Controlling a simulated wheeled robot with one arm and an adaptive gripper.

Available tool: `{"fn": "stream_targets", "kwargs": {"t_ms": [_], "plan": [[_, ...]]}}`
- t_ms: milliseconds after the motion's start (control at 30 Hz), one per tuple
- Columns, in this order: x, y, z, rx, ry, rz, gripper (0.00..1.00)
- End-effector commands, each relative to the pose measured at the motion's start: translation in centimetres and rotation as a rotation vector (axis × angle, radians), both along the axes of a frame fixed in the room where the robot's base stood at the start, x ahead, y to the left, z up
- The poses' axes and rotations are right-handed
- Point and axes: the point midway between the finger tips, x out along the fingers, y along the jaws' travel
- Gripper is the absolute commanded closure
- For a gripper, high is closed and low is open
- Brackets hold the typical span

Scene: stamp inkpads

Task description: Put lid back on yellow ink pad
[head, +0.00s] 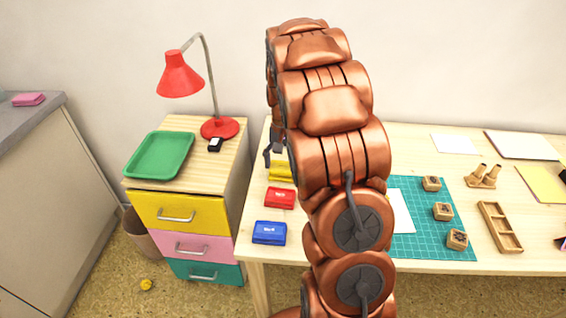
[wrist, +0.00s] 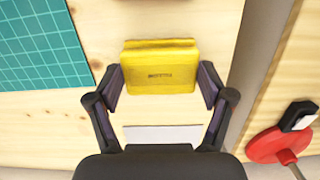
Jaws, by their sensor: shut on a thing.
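A yellow ink pad piece (wrist: 160,58) with dark lettering on its top shows in the wrist view, held between the fingertips of my gripper (wrist: 161,82), which press its left and right sides. Whether this is the lid alone or the lid with its base under it, I cannot tell. In the head view the yellow ink pad (head: 281,171) shows at the table's left edge, partly hidden by my arm. My gripper (head: 270,152) is there at its far left, mostly hidden behind the arm.
A red ink pad (head: 279,197) and a blue one (head: 269,232) stand in front of the yellow. A pale strip (wrist: 163,133) lies between my fingers. The green mat (head: 425,240) is to the right. A red lamp (head: 220,128) stands on the drawer cabinet (head: 190,208).

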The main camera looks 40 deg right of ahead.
Motion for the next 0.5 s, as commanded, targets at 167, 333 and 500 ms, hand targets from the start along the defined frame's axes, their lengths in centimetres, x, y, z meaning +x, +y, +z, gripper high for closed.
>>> {"fn": "stream_targets", "kwargs": {"t_ms": [167,333,500], "plan": [[-0.01,-0.01,0.00,0.000,0.000,0.000,0.38],[0.00,-0.01,-0.06,0.000,0.000,0.000,0.38],[0.00,0.00,-0.31,0.000,0.000,0.000,0.38]]}}
